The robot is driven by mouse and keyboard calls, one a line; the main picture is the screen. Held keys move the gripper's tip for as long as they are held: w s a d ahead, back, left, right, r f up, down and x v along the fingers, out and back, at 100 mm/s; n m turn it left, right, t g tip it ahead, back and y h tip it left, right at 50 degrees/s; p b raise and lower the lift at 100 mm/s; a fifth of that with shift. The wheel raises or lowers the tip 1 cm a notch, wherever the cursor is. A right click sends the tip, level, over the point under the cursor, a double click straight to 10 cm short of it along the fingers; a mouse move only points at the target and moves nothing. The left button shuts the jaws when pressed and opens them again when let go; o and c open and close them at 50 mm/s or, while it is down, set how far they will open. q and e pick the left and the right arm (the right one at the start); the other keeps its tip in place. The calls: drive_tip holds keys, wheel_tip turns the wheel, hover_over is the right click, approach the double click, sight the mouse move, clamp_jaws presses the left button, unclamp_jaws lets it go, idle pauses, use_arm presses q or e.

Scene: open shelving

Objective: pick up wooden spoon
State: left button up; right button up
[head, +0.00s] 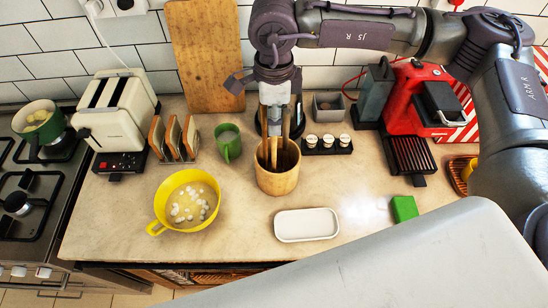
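A wooden utensil holder (278,180) stands on the counter near the middle of the head view. Several wooden utensils (273,152) stick up out of it, and I cannot tell which one is the wooden spoon. My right gripper (275,120) points down just above the holder, at the upper ends of the utensils. Its fingers are small and overlap the handles, so whether they are open or shut on one is unclear. My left gripper is not in the head view.
A yellow colander (162,213), green mug (228,143) and toast rack (174,138) are left of the holder. A white dish (306,225) and green block (404,208) lie in front. Small jars (328,143) and a red coffee machine (412,98) stand right. A cutting board (203,55) leans behind.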

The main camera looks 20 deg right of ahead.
sight(273, 139)
drive_tip(key=f+p, duration=0.1)
drive_tip(key=f, duration=0.1)
drive_tip(key=f+p, duration=0.2)
drive_tip(key=f, duration=0.1)
drive_tip(key=shift+a+f, duration=0.2)
drive_tip(key=shift+f, duration=0.05)
clamp_jaws()
